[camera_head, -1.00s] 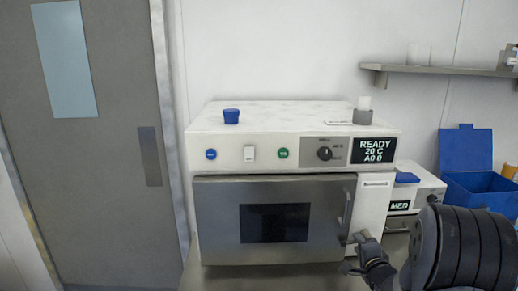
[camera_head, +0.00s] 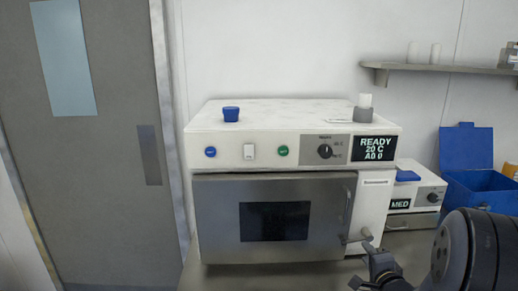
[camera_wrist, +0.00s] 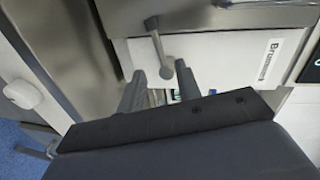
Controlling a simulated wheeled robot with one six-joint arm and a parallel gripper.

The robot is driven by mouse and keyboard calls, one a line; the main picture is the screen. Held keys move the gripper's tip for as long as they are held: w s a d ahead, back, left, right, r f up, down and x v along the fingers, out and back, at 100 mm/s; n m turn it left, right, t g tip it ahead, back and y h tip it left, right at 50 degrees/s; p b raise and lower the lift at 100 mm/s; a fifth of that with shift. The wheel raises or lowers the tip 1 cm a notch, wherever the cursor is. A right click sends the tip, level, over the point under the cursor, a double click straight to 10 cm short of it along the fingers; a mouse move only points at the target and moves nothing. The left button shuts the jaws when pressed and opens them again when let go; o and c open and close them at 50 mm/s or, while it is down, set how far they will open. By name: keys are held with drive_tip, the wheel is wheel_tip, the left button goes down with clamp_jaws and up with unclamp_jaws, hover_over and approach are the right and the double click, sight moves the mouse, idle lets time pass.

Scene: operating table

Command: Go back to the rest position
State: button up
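My gripper (camera_head: 368,268) is at the lower right of the head view, just below and in front of the lever (camera_head: 360,238) at the lower right of the steel oven door (camera_head: 222,220). In the wrist view my gripper (camera_wrist: 159,70) has its two fingers apart. The lever's round end (camera_wrist: 166,73) shows beyond and between the fingertips; nothing is visibly held. The door is closed, with a dark window and a curved handle (camera_head: 347,204). My arm covers the lower right corner.
The display (camera_head: 373,149) reads READY 20 C. At right are a smaller MED unit (camera_head: 425,192), an open blue box (camera_head: 478,188) and a wall shelf (camera_head: 435,69). A grey door (camera_head: 90,200) is at left.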

drive_tip(key=shift+n, duration=0.3)
drive_tip(key=w, duration=0.2)
drive_tip(key=w+f, duration=0.1)
drive_tip(key=w, duration=0.1)
drive_tip(key=w+f, duration=0.1)
drive_tip(key=w, duration=0.1)
drive_tip(key=shift+w+b, duration=0.1)
drive_tip(key=shift+b, duration=0.2)
drive_tip(key=shift+f+n+h+b, duration=0.1)
drive_tip(key=shift+n+h+b, duration=0.3)
drive_tip(key=shift+b, duration=0.45)
drive_tip(key=shift+n+b, duration=0.7)
